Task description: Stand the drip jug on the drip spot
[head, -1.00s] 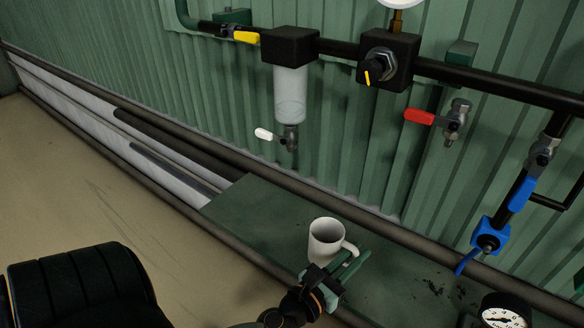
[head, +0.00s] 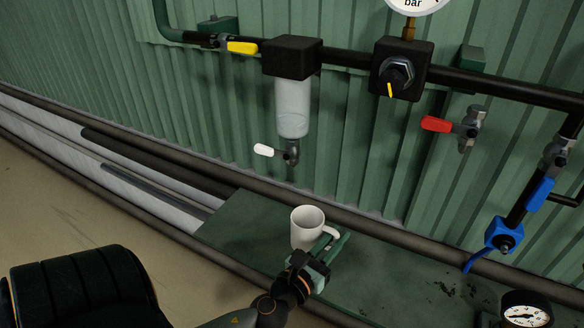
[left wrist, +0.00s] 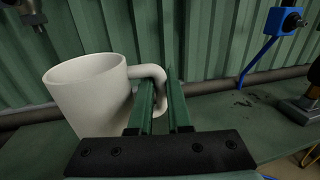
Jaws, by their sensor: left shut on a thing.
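The drip jug is a white mug-like jug (head: 305,229) with a handle on its right side. It looks upright, at the green shelf below the filter bowl; I cannot tell whether its base touches the shelf. My left gripper (head: 328,244) is shut on the jug's handle. In the left wrist view the jug (left wrist: 88,95) is at the left, with its handle between the green fingers (left wrist: 160,105). The drip spot cannot be made out; dark stains (head: 447,290) show on the shelf farther right. My right gripper is not in view.
Above the jug hang a clear filter bowl (head: 292,108) and a drain tap with a white lever (head: 264,150). A red-lever valve (head: 437,124), a blue valve (head: 504,236) with hose and a gauge (head: 526,314) are at the right. Shelf room is clear left of the jug.

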